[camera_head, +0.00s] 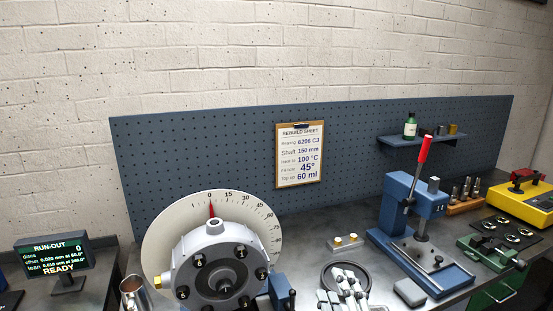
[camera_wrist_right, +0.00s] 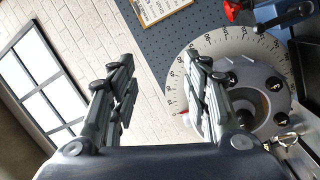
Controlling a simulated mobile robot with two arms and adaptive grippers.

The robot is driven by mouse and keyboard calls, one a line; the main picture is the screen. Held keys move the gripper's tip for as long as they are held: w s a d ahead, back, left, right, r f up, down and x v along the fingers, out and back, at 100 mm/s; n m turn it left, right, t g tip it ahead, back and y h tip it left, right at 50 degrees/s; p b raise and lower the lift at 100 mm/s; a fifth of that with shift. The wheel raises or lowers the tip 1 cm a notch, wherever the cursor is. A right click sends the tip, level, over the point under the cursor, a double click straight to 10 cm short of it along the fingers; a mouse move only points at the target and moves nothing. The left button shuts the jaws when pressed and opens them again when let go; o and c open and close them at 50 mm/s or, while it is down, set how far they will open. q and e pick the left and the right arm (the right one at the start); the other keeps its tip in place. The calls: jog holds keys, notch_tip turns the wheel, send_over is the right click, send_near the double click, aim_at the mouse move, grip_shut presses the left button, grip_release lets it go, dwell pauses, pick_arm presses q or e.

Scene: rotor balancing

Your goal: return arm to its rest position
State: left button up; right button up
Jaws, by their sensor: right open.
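My right gripper (camera_head: 346,291) shows at the bottom of the head view, right of the grey rotor housing (camera_head: 214,255) with its round degree dial. In the right wrist view the gripper (camera_wrist_right: 158,92) has its fingers spread wide, with only wall and pegboard between them. The right-hand finger overlaps the dial (camera_wrist_right: 211,42) and the housing (camera_wrist_right: 262,84) in that view; I cannot tell the distance. The gripper holds nothing. A dark ring (camera_head: 326,270) lies behind the gripper in the head view, partly hidden by it. My left gripper is not in view.
A blue lever press (camera_head: 420,255) with a red handle stands right of my right gripper. A metal jug (camera_head: 134,294) and a run-out display (camera_head: 54,256) reading READY are at left. A shelf (camera_head: 408,143) and rebuild sheet (camera_head: 299,155) are on the pegboard. A yellow device (camera_head: 522,208) stands far right.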

jog(key=s+d+f+m+g+h, duration=0.2)
jog(key=s+d+f+m, duration=0.1)
jog(key=f, duration=0.2)
jog(key=s+d+f+m+g+h, duration=0.1)
jog(key=s+d+f+m+g, duration=0.15)
jog(key=f, duration=0.35)
jog(key=s+d+f+m+g, duration=0.1)
jog(key=s+f+m+g, duration=0.35)
jog(key=s+f, duration=0.4)
jog(key=s+d+f+m+g, duration=0.25)
jog(key=s+f+g, duration=0.3)
jog(key=s, duration=0.65)
notch_tip(320, 180, down, 27)
jog(key=s+g+b, duration=0.2)
jog(key=s+d+f+g+b, duration=0.1)
jog(key=s+d+f, duration=0.1)
jog(key=s+f, duration=1.5)
jog(key=shift+d+f+b, duration=0.15)
jog(key=shift+f+b, duration=0.2)
jog(key=shift+f, duration=0.6)
